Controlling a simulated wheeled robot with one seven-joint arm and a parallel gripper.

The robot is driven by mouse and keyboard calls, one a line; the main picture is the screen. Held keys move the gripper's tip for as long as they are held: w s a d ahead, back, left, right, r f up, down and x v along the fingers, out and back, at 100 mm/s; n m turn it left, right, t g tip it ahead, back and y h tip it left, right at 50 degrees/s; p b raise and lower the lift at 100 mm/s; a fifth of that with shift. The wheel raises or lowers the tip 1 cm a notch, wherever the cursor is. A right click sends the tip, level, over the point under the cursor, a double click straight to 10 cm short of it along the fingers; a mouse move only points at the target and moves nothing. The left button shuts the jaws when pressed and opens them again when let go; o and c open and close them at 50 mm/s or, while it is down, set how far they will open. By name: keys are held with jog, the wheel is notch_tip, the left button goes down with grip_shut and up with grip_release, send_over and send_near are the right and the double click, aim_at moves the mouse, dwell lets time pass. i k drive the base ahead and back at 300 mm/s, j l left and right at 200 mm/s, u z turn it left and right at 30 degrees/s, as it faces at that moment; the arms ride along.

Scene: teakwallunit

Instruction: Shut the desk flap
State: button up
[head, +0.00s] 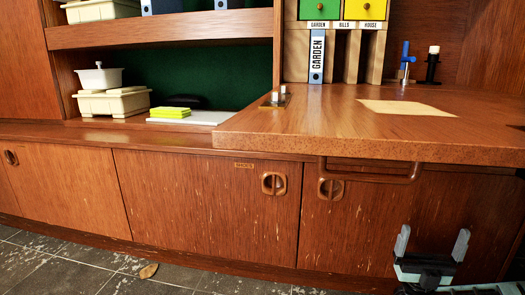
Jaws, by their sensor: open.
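The desk flap (330,125) is a thick wooden board lying level, folded down and sticking out from the wall unit. A wooden bar handle (372,176) shows just below its front edge. A small metal fitting (279,96) and a pale rectangular patch (402,107) are on its top face. My gripper (431,244) is at the lower right, in front of and lower than the flap's front edge. Its two grey fingers point up and stand well apart, with nothing between them. It appears apart from the handle and flap.
Behind the flap, the compartment holds a binder (317,57), green and yellow drawers (364,10), and blue (405,62) and black (432,66) upright objects. Lower cabinet doors (205,205) are closed. Left shelves hold cream boxes (113,103).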

aim_at(418, 126)
jog(key=k+j, duration=0.15)
jog(key=j, duration=0.25)
jog(key=k+j, duration=0.1)
jog(key=j, duration=0.25)
jog(key=k+j, duration=0.15)
jog(key=j, duration=0.25)
jog(key=k+j, duration=0.15)
jog(key=j, duration=0.25)
jog(key=k+j, duration=0.15)
jog(key=j, duration=0.2)
